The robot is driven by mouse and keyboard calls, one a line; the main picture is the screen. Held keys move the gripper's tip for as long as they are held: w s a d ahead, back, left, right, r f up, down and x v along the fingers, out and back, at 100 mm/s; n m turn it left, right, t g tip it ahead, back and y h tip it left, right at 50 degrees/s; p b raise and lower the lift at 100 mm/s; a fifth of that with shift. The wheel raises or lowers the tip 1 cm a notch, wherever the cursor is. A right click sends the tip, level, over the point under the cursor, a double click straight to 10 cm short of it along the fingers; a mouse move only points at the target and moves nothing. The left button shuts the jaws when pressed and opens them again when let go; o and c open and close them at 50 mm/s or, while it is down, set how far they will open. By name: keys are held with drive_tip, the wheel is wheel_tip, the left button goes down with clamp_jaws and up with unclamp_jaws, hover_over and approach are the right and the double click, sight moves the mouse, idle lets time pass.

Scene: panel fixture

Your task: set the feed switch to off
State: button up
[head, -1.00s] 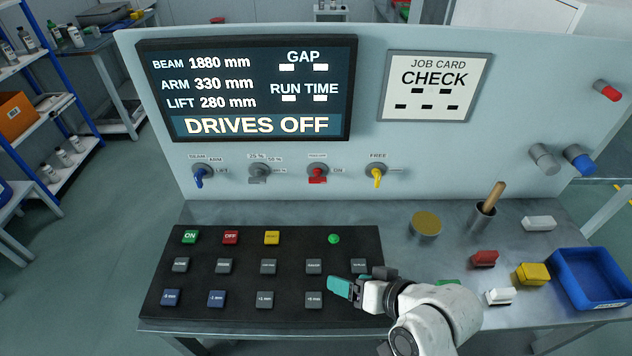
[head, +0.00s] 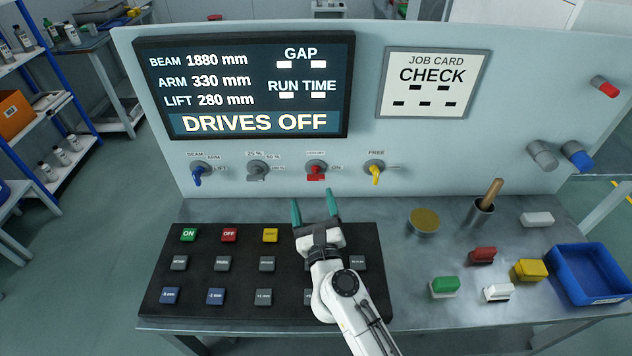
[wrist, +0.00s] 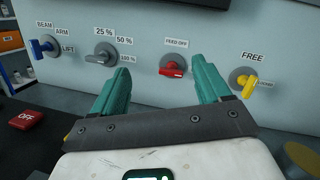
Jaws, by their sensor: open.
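The feed switch (head: 316,172) is a red knob on a grey round base on the upright panel. It also shows in the wrist view (wrist: 172,69), with a "FEED-OFF" label above it; an "ON" label is to its right in the head view. Which mark its handle points at is hard to tell. My gripper (head: 314,203) is open and empty, its two teal fingers pointing toward the panel below the feed switch. In the wrist view my gripper (wrist: 161,75) frames the switch between its fingertips, apart from it.
A blue switch (head: 197,175) and a grey switch (head: 257,171) are left of it; a yellow switch (head: 375,172) is right. A black button board (head: 200,285) lies below my arm. A cup with a wooden handle (head: 483,212), coloured blocks and a blue tray (head: 590,290) stand right.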

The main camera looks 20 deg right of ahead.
sight(316, 180)
drive_tip(key=f+m+h, duration=0.1)
drive_tip(key=f+m+g+h, duration=0.1)
drive_tip(key=m, duration=0.1)
drive_tip(key=f+m+g, duration=0.1)
drive_tip(key=m, duration=0.1)
drive_tip(key=shift+w+d+f+h, duration=0.15)
drive_tip(key=shift+d+f+h, duration=0.2)
drive_tip(key=shift+f+h, duration=0.05)
drive_tip(key=shift+w+d+f+m, duration=0.1)
drive_tip(key=shift+w+m, duration=0.1)
drive_tip(key=shift+m, duration=0.2)
drive_tip(key=x, duration=0.5)
drive_tip(key=b+x, duration=0.1)
drive_tip(key=x, duration=0.4)
drive_tip(key=shift+w+d+f, duration=0.1)
drive_tip(key=shift+w+f, duration=0.05)
drive_tip(key=shift+f, duration=0.05)
drive_tip(key=c, duration=1)
